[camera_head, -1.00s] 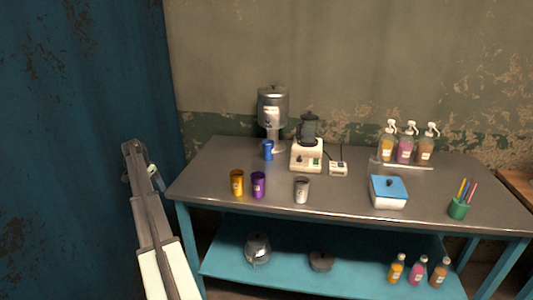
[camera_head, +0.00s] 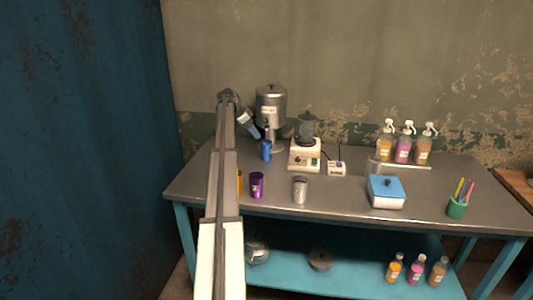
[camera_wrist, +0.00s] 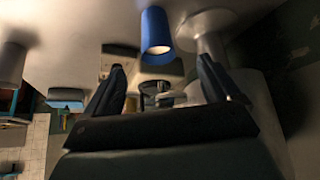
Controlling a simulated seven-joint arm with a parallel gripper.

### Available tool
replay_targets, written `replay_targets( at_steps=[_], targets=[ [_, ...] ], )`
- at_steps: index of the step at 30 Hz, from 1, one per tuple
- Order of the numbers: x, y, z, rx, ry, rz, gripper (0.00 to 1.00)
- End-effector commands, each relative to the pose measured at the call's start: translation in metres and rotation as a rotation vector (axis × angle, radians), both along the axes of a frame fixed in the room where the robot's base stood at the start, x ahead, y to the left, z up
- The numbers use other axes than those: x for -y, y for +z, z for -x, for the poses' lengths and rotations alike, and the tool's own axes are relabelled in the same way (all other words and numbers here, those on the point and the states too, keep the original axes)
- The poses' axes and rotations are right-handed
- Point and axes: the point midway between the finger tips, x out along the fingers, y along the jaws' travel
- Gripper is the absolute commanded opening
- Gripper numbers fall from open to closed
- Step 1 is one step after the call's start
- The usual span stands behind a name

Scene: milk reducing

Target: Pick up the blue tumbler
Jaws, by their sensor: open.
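The blue tumbler (camera_head: 266,152) stands upright on the table near the back left, in front of the metal dispenser. My gripper (camera_head: 257,134) is just above and to the left of it in the head view. In the wrist view the scene looks upside down, and the blue tumbler (camera_wrist: 156,32) hangs from the top edge, beyond the fingertips. The two dark fingers of my gripper (camera_wrist: 161,68) are spread apart with nothing between them. The tumbler lies roughly in line with the gap between them. I cannot tell the exact distance to it.
The metal dispenser (camera_head: 271,105) stands close behind the tumbler, and a white blender base (camera_head: 304,156) is to its right. A purple cup (camera_head: 257,185) and a silver cup (camera_head: 300,190) stand in front.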

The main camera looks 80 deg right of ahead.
Motion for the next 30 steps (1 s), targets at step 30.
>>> replay_targets(
  at_steps=[30],
  targets=[
    [0.023, -0.099, 0.047, 0.000, 0.002, -0.001, 0.89]
  ],
)
